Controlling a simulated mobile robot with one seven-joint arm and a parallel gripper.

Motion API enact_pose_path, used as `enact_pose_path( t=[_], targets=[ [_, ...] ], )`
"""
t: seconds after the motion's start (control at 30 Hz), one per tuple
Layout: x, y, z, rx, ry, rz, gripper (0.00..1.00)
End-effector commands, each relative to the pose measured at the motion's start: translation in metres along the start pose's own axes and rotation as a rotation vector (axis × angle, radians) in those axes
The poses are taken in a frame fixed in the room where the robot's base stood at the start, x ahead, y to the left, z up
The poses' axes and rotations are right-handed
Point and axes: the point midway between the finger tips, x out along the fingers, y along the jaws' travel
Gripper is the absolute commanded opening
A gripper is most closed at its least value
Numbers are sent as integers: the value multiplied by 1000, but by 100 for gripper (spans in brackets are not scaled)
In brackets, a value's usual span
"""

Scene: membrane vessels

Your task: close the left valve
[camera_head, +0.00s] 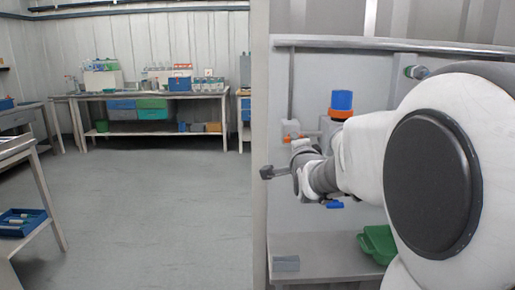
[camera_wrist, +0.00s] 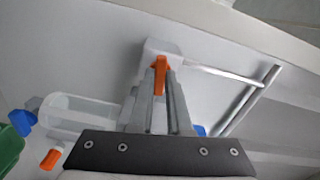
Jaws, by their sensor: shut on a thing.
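In the wrist view an orange valve handle (camera_wrist: 160,72) sits on a pale block on the wall. My gripper (camera_wrist: 159,88) is shut on this handle, with a finger on either side of it. The block behind is partly hidden by the fingers. In the head view my wrist reaches in front of the wall, and the fingertips and their contact are hidden. A vessel with a blue cap and orange ring (camera_head: 342,103) stands upright just beyond my arm. Whether the valve is open or closed cannot be told.
A clear vessel (camera_wrist: 78,115) lies to the left of my fingers in the wrist view, near a green bin (camera_wrist: 8,148). A metal pipe (camera_wrist: 250,100) runs at the right. In the head view a shelf (camera_head: 322,250) lies below my arm.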

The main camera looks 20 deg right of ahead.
Motion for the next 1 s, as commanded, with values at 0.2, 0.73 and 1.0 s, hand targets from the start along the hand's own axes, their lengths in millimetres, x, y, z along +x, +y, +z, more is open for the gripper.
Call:
enact_pose_path(
  t=[0.2, 0.73, 1.0],
  targets=[
    [1, -1, 0, 117, 0, -6, 0],
    [1, -3, 0, 196, -1, -6, 0],
    [1, -3, 0, 196, -1, -6, 29]
  ],
)
